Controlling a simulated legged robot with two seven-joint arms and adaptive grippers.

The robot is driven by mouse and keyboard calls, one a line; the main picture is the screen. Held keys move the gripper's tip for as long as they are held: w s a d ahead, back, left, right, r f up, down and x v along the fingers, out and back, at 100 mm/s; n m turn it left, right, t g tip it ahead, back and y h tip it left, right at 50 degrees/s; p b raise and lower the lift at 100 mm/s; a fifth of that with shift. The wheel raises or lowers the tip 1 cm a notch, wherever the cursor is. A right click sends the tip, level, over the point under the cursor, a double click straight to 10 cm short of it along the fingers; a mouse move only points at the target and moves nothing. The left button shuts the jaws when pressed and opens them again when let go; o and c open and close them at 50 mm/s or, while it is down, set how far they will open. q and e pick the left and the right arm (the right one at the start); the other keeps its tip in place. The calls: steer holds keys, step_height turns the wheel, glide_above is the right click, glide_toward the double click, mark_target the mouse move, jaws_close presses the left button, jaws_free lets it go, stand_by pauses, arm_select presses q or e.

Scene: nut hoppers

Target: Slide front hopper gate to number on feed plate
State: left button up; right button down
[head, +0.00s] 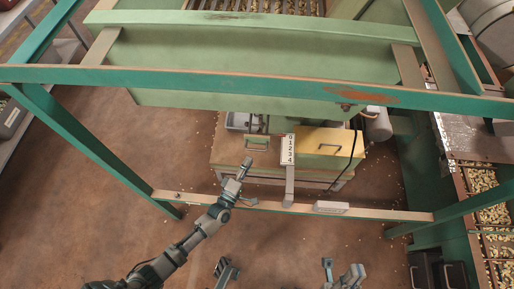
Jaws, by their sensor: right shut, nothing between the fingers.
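The feed plate is a narrow white strip (288,149) with black numbers from 0 at the top to 4 at the bottom. My right gripper (352,274) is low at the bottom edge, shut and empty, away from the hopper.
A green frame beam (260,83) crosses above the hopper front, and a lower rail (385,213) crosses in front of it. A small pale box (331,208) sits on the rail. A dark cable hangs at the right. Open floor lies at the lower left.

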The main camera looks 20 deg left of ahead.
mark_target(256, 150)
arm_select(q)
steer(key=w, duration=0.4)
steer(key=w+d+r+b, duration=0.1)
steer(key=w, duration=0.1)
steer(key=shift+w+d, duration=0.1)
steer(key=shift+w, duration=0.1)
steer(key=shift+a, duration=0.2)
jaws_close()
steer(key=shift+d, duration=0.1)
steer(key=shift+s, duration=0.15)
